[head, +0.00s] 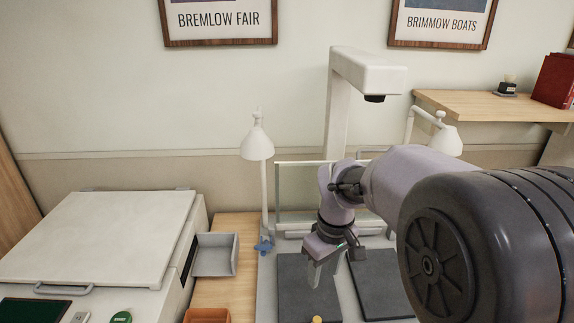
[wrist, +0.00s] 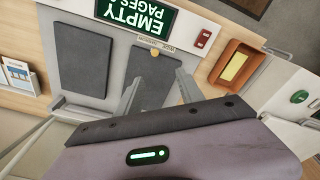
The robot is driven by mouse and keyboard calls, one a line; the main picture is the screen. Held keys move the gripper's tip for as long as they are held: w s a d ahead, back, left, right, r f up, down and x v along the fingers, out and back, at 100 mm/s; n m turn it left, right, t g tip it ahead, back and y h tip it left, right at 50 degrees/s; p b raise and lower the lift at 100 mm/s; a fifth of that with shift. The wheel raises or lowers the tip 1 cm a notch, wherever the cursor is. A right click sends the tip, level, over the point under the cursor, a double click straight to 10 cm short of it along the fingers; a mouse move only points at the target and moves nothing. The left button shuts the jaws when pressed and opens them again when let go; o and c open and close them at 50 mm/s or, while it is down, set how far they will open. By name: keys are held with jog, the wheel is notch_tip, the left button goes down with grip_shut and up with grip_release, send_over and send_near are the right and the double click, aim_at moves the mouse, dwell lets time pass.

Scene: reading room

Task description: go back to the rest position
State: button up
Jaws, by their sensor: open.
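My gripper (head: 325,270) hangs at the end of my arm over the grey work surface, above two dark pads. In the wrist view its two fingers (wrist: 157,95) are spread apart with nothing between them. Beneath it are the left dark pad (head: 300,288) and the right dark pad (head: 378,283), lying side by side. A small yellow round knob (head: 317,320) shows at the lower edge of the head view. No object is held.
A white lamp (head: 257,145) and a tall white overhead stand (head: 338,100) rise near my arm. A white lidded machine (head: 105,240), a grey tray (head: 215,255) and an orange tray (wrist: 236,67) are beside the pads. A green "EMPTY PAGES" sign (wrist: 135,17) also shows.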

jog(key=s+r+m+t, duration=0.1)
jog(key=s+r+m, duration=0.1)
jog(key=s, duration=0.5)
jog(key=s+r+m+t+y+b, duration=0.1)
jog(key=s+r+m+t, duration=0.1)
jog(key=s+m, duration=0.3)
jog(key=s+r+m+t+b, duration=0.1)
jog(key=s+r+m, duration=0.1)
jog(key=s, duration=0.8)
jog(key=shift+s+a+r+m+t, duration=0.2)
jog(key=shift+s+m+t, duration=0.2)
jog(key=shift+m, duration=0.5)
jog(key=shift+w, duration=0.1)
